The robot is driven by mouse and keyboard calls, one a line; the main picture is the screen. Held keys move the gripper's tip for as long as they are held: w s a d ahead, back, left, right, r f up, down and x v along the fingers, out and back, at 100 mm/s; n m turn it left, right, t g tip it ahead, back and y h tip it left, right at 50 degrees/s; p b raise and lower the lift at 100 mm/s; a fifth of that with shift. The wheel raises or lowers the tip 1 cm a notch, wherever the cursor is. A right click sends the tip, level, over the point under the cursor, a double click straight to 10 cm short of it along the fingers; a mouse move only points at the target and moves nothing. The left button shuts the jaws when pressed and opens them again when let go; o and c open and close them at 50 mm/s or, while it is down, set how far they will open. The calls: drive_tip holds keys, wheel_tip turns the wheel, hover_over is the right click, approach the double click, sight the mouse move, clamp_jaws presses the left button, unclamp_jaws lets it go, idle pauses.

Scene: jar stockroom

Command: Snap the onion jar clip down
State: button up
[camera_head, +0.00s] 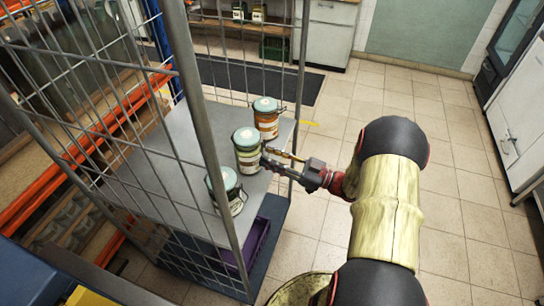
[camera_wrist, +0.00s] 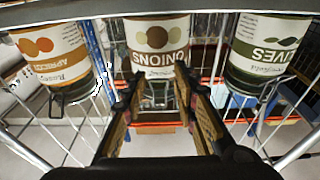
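The onion jar (camera_head: 247,158) is the middle of three lidded jars in a row on the grey shelf of a wire cage trolley. Its upside-down ONIONS label (camera_wrist: 158,38) shows in the wrist view. My gripper (camera_head: 280,157) reaches in from the right, level with the onion jar and close to its side. In the wrist view my gripper (camera_wrist: 160,78) has its two fingers apart, in front of the onion jar, with a clear gap between them. The onion jar's clip is small and partly hidden by the fingers; I cannot tell its position.
The apricot jar (camera_head: 266,122) stands behind the onion jar and the olive jar (camera_head: 232,196) in front, both close by. A trolley post (camera_head: 303,75) rises near my gripper. A purple crate (camera_head: 257,246) sits below the shelf. The tiled floor at right is clear.

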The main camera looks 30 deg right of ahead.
drive_tip(key=shift+o, duration=0.8)
drive_tip(key=shift+s+d, duration=0.15)
drive_tip(key=shift+d, duration=0.1)
drive_tip(key=v, duration=1.1)
drive_tip(key=shift+s, duration=0.25)
drive_tip(key=shift+d, duration=0.1)
